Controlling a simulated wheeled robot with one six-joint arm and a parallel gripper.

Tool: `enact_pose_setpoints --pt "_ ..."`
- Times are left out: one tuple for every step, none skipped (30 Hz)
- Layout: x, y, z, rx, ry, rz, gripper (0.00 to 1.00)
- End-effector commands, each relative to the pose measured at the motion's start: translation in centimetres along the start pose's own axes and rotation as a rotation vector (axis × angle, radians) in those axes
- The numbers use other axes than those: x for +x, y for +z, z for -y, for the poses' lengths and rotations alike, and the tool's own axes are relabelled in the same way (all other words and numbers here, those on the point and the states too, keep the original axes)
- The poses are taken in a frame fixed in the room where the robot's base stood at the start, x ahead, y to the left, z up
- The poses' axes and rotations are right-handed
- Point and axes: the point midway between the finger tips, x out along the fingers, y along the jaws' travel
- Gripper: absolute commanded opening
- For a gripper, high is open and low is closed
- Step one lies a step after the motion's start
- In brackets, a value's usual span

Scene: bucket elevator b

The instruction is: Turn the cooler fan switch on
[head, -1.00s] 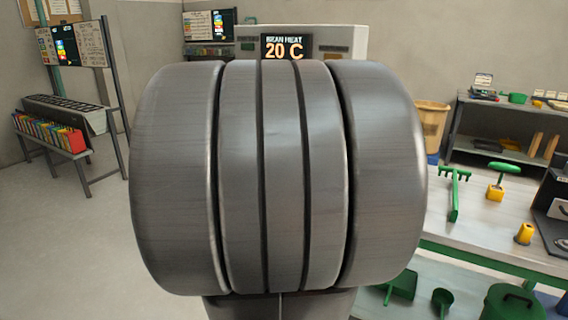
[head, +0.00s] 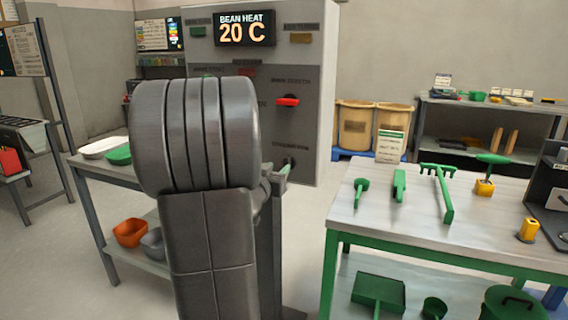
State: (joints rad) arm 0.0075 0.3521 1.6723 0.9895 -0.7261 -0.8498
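A grey control panel (head: 312,120) stands behind my arm in the head view. Its display (head: 245,29) reads BEAN HEAT 20 C. A red switch handle (head: 288,102) sits on the panel's right part, roughly level, under a small label. A lower label (head: 290,146) has a dark control below it, partly covered by my arm. The labels are too small to read surely, so I cannot tell which control is the cooler fan switch. My arm's grey links fill the middle; my gripper is hidden.
A steel table (head: 95,165) with white and green bowls stands left, an orange bowl (head: 130,232) on its lower shelf. A green-framed workbench (head: 400,225) with green tools stands at right. Brown bins (head: 355,128) stand behind. Floor shows between panel and workbench.

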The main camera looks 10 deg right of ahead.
Motion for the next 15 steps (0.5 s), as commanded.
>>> enact_pose_setpoints --pt "1.2 0.1 -0.1 0.0 0.002 0.0 0.36" --pt "1.9 0.1 -0.1 0.0 0.002 0.0 0.36" --pt "2.6 0.1 -0.1 0.0 0.002 0.0 0.36" --pt "3.2 0.1 -0.1 0.0 0.001 -0.001 0.36" --pt "3.7 0.1 0.0 -0.001 0.001 0.001 0.36" --pt "4.3 0.1 -0.1 0.0 0.001 0.0 0.36" --pt "4.7 0.0 -0.1 0.0 0.001 0.0 0.36" --pt "5.1 0.1 -0.1 0.0 0.001 0.0 0.36" --pt "5.6 0.1 0.0 0.0 0.0 0.0 0.36" --pt "5.8 0.1 0.0 0.0 -0.001 0.001 0.36" --pt "6.1 0.0 0.0 0.0 -0.001 0.0 0.36" --pt "6.3 0.0 0.0 0.0 -0.001 0.0 0.36" --pt "6.5 0.0 0.0 0.0 -0.001 -0.001 0.36" --pt "6.6 0.0 0.0 0.0 -0.001 -0.001 0.36" --pt "6.7 0.0 0.0 0.0 -0.001 0.0 0.36"
